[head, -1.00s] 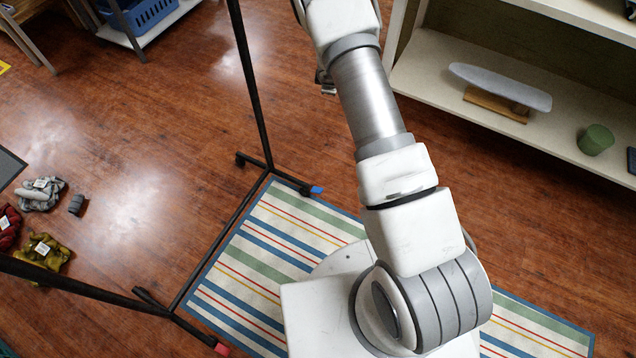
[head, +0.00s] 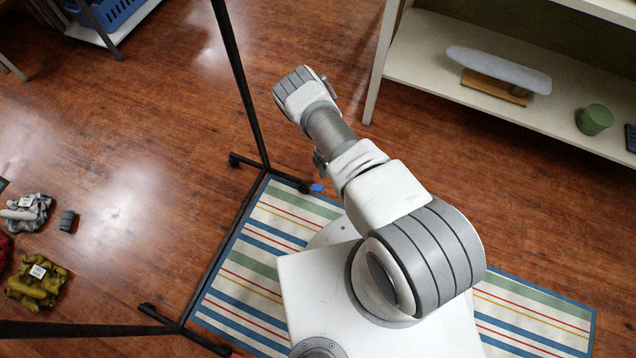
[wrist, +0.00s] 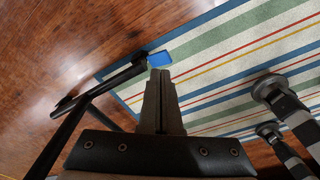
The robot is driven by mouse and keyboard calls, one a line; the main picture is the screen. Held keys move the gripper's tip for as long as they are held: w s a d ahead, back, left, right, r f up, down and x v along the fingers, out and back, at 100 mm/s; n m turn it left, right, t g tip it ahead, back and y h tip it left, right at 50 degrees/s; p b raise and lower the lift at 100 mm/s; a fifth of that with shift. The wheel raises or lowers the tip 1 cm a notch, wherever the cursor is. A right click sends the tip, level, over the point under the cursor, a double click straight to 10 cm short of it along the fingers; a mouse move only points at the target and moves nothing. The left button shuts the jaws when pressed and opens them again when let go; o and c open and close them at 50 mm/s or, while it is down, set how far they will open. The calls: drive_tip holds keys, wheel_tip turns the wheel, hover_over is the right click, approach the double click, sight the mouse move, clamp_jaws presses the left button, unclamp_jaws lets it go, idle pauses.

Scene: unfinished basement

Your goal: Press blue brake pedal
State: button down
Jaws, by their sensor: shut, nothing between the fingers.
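The blue brake pedal (head: 316,188) is a small flat tab on the caster at the foot of a black rack (head: 250,165), by the striped rug's upper left corner. In the wrist view the blue pedal (wrist: 159,58) lies just beyond the fingertips of my gripper (wrist: 159,74). The fingers are together and empty, pointing at the pedal over the rug. Whether they touch it I cannot tell. In the head view my arm bends down above the pedal, and its links mostly hide the gripper.
The striped rug (head: 250,290) lies under the rack's right side. A white shelf (head: 430,65) with an ironing-board-like item and a green cup (head: 594,120) stands at upper right. Yarn-like bundles (head: 38,283) lie on the floor at left. Open wooden floor lies between.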

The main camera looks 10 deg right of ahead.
sight(320, 187)
drive_tip(key=shift+s+f, duration=0.35)
drive_tip(key=shift+f, duration=0.1)
drive_tip(key=shift+f+b, duration=0.3)
drive_tip(key=shift+s+a+f+b, duration=0.15)
drive_tip(key=shift+f+b, duration=0.65)
drive_tip(key=shift+f, duration=0.75)
drive_tip(key=shift+w+a+f+b, duration=0.15)
drive_tip(key=shift+f+b, duration=0.65)
drive_tip(key=shift+f, duration=0.7)
drive_tip(key=shift+s, duration=0.1)
